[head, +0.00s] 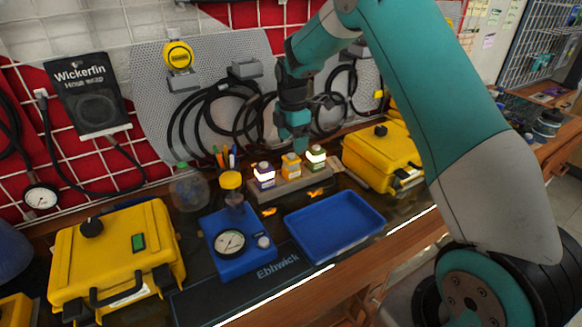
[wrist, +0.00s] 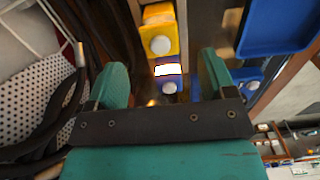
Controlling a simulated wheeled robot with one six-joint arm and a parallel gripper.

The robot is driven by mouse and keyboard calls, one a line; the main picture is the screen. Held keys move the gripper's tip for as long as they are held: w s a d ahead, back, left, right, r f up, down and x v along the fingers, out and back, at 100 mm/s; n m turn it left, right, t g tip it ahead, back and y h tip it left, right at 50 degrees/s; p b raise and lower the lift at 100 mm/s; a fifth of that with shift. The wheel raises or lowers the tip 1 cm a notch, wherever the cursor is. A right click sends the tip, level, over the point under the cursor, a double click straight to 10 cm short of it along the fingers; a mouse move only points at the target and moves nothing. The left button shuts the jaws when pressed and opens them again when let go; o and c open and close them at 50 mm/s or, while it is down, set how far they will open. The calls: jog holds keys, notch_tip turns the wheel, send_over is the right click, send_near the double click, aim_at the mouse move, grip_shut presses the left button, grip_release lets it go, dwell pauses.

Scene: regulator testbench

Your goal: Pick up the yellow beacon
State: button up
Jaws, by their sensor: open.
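The yellow beacon (head: 291,166) stands upright in the middle of a row on a grey rack (head: 290,186), between a purple beacon (head: 264,176) and a green beacon (head: 316,157). The outer two have bright white bands. My gripper (head: 296,143) is open and empty, pointing down above and behind the row. In the wrist view, the yellow beacon (wrist: 160,36) shows beyond the fingertips, its round pale knob visible. The purple beacon (wrist: 168,76), bluish here, shows in the gap between the fingers (wrist: 163,72). I see no contact with either.
A blue tray (head: 373,222) lies in front of the rack. A blue gauge unit (head: 240,258) stands front left. Yellow cases (head: 70,245) (head: 361,160) flank the bench. Black hoses (head: 205,125) hang on the panel behind, and pens (head: 224,157) stand left of the rack.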

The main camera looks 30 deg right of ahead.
aim_at(291, 157)
notch_tip(291, 157, down, 9)
jog(key=p, duration=0.2)
jog(key=shift+a+p, duration=0.15)
jog(key=shift+p, duration=0.25)
jog(key=c, duration=1.1)
jog(key=shift+o, duration=0.2)
